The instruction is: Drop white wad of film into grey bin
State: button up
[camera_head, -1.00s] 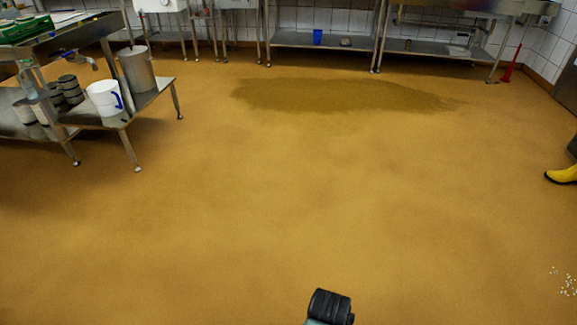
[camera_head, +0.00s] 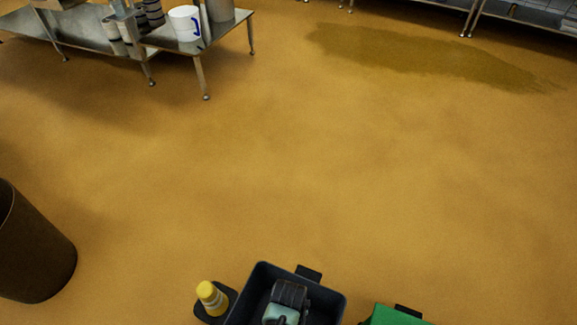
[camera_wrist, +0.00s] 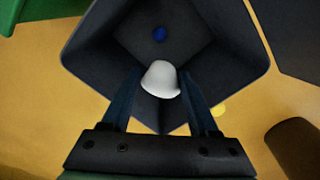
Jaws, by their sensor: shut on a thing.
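My gripper (camera_wrist: 160,76) is shut on the white wad of film (camera_wrist: 161,79) in the wrist view, with one finger on each side of it. The wad hangs over the dark grey bin (camera_wrist: 85,48), whose inside walls and floor show behind it. In the head view the bin (camera_head: 259,282) is at the bottom middle. The end of my arm is over its opening there and hides much of the inside. The wad and my fingertips do not show in the head view.
A yellow-topped bottle (camera_head: 211,297) stands in a dark holder left of the bin. A green container (camera_head: 392,316) is to its right. A brown barrel (camera_head: 35,245) stands at the left edge. A metal table (camera_head: 90,38) is farther back. The floor between is clear.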

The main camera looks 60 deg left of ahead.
jog(key=shift+f+b, duration=0.45)
jog(key=shift+f, duration=0.4)
jog(key=o, duration=1.4)
jog(key=shift+r, duration=0.1)
notch_tip(320, 180, up, 13)
jog(key=p, duration=0.5)
jog(key=shift+p, duration=0.35)
